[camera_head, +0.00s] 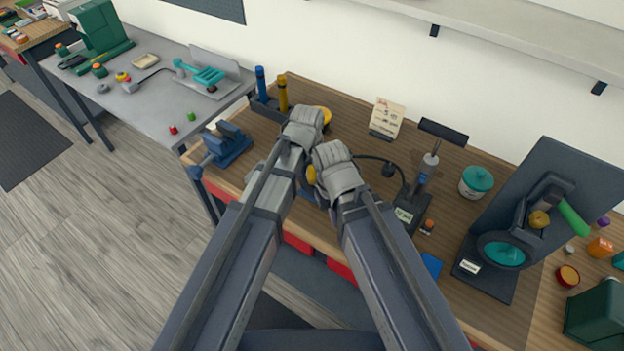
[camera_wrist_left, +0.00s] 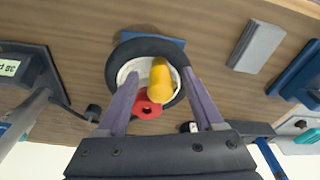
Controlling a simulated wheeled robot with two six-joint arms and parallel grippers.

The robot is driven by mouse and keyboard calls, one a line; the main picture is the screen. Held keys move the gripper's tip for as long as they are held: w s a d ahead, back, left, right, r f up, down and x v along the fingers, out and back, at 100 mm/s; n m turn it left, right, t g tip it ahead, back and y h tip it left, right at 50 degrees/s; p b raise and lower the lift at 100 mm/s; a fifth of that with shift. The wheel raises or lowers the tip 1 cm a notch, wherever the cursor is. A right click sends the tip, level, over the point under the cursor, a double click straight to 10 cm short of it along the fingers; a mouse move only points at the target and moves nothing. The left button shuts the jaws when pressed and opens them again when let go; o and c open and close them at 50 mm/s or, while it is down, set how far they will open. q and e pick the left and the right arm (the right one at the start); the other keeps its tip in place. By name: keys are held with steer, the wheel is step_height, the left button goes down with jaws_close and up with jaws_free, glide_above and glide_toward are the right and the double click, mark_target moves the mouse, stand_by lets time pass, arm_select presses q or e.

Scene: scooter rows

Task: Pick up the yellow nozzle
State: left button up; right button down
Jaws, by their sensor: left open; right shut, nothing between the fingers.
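In the left wrist view a yellow rounded cylinder, taken as the yellow nozzle (camera_wrist_left: 161,78), lies over a white dish-like centre with a thick black ring (camera_wrist_left: 125,52). A red round piece (camera_wrist_left: 147,107) is against its lower end. My left gripper (camera_wrist_left: 157,76) is open, with one finger on each side of the yellow nozzle; I cannot tell whether they touch it. In the head view my left gripper (camera_head: 306,118) hides most of this spot. My right gripper (camera_head: 328,156) is shut and empty close beside it, with a bit of yellow (camera_head: 311,174) showing at its left.
A blue vise (camera_head: 228,145) stands left on the bench. A rack holds a blue and a yellow bottle (camera_head: 283,92). A labelled black stand (camera_head: 404,213) is right of my right gripper. A teal-lidded jar (camera_head: 476,181) and dark machine (camera_head: 505,250) stand farther right.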

arm_select(q)
steer(key=shift+w+f, duration=0.1)
steer(key=shift+f, duration=0.5)
steer(key=shift+r, duration=0.1)
jaws_close()
